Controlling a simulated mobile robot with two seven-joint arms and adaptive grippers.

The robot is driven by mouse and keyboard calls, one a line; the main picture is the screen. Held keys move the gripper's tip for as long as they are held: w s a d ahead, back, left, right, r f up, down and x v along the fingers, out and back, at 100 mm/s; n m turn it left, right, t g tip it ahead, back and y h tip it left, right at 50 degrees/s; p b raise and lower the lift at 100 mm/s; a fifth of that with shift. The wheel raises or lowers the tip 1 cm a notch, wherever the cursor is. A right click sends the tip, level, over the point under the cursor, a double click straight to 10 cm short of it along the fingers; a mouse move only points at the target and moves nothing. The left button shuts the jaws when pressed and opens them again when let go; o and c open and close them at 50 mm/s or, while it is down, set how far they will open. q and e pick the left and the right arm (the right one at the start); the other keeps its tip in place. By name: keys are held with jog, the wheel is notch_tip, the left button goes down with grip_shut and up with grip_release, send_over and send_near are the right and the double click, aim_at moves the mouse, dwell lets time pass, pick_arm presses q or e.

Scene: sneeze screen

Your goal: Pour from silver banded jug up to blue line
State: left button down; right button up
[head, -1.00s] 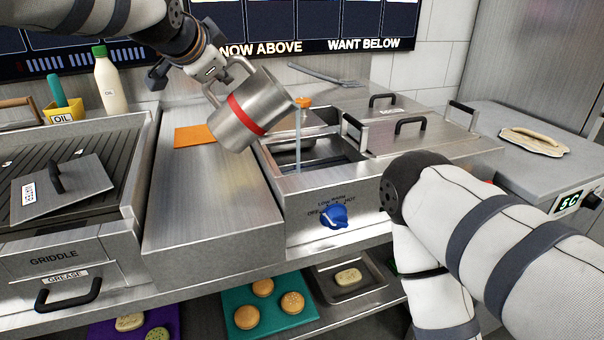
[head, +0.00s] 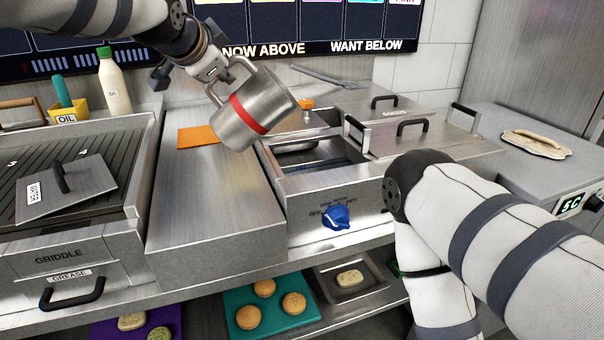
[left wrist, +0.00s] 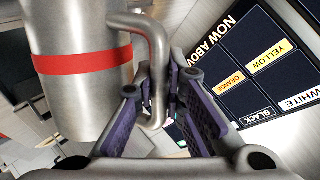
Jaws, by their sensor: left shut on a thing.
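A silver metal jug (head: 262,103) with a red band hangs tilted to the right, its mouth toward an open well (head: 322,165) in the counter unit. My left gripper (head: 218,78) is shut on the jug's handle. In the left wrist view my left gripper's purple pads (left wrist: 160,95) close around the handle (left wrist: 155,50) beside the jug body (left wrist: 80,95). No stream shows at the jug's mouth now. I cannot make out a blue line or the liquid level in the well. My right arm crosses the right side; its gripper is out of view.
A blue knob (head: 336,217) is on the unit's front. Lids with black handles (head: 412,127) cover the wells to the right. A griddle (head: 60,190) with a flat plate is at left, with an oil bottle (head: 114,85) behind. The counter (head: 205,195) between is mostly clear.

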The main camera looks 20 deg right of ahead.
pick_arm(q)
jog(key=shift+s+d+r+m+y, duration=0.1)
jog(key=shift+d+m+y, duration=0.45)
jog(key=shift+d, duration=0.2)
dwell(7.2)
